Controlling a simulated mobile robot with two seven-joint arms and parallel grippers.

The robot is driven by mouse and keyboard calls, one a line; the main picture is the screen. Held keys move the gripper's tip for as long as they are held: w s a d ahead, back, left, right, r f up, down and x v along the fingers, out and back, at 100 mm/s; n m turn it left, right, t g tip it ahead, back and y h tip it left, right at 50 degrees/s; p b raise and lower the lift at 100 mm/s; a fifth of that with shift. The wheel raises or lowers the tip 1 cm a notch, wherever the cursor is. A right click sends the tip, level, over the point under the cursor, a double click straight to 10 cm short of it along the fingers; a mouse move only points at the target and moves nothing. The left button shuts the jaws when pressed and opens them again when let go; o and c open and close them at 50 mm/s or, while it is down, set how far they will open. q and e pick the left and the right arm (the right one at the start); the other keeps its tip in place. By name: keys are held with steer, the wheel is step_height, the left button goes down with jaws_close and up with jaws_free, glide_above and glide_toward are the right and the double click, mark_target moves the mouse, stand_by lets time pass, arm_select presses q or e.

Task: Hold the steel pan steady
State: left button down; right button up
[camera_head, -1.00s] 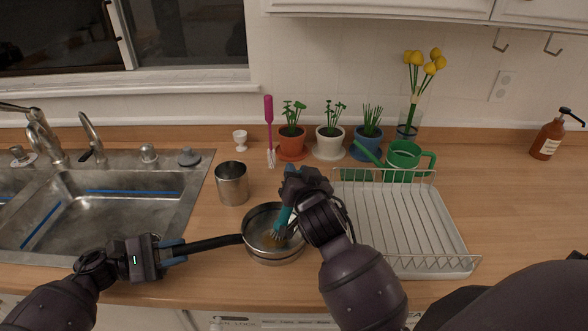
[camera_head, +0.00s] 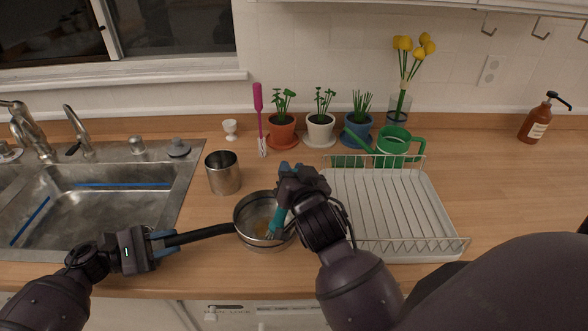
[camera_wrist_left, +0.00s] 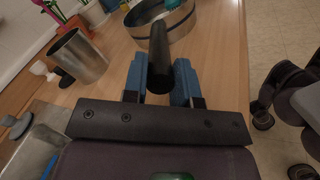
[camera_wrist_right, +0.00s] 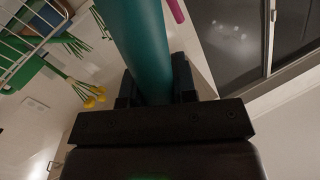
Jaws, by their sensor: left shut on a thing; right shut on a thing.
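The steel pan (camera_head: 243,233) stands on the wooden counter between the sink and the dish rack, with something yellowish-brown on its inner bottom. My left gripper (camera_head: 165,240) is shut on the pan's black handle (camera_head: 203,234), which also shows between the fingers in the left wrist view (camera_wrist_left: 158,58). My right gripper (camera_head: 287,178) is shut on a teal-handled brush (camera_head: 278,220) and holds it slanted down into the pan. The teal handle fills the middle of the right wrist view (camera_wrist_right: 140,45). The brush's lower end is partly hidden inside the pan.
A steel cup (camera_head: 223,174) stands just behind the pan. The white dish rack (camera_head: 400,205) is close on the right and the sink (camera_head: 110,200) on the left.

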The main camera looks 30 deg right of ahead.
steer(key=shift+w, duration=3.75)
steer(key=s, duration=0.7)
steer(key=shift+s+a, duration=0.25)
steer(key=shift+f, duration=0.1)
step_height(320, 180, up, 6)
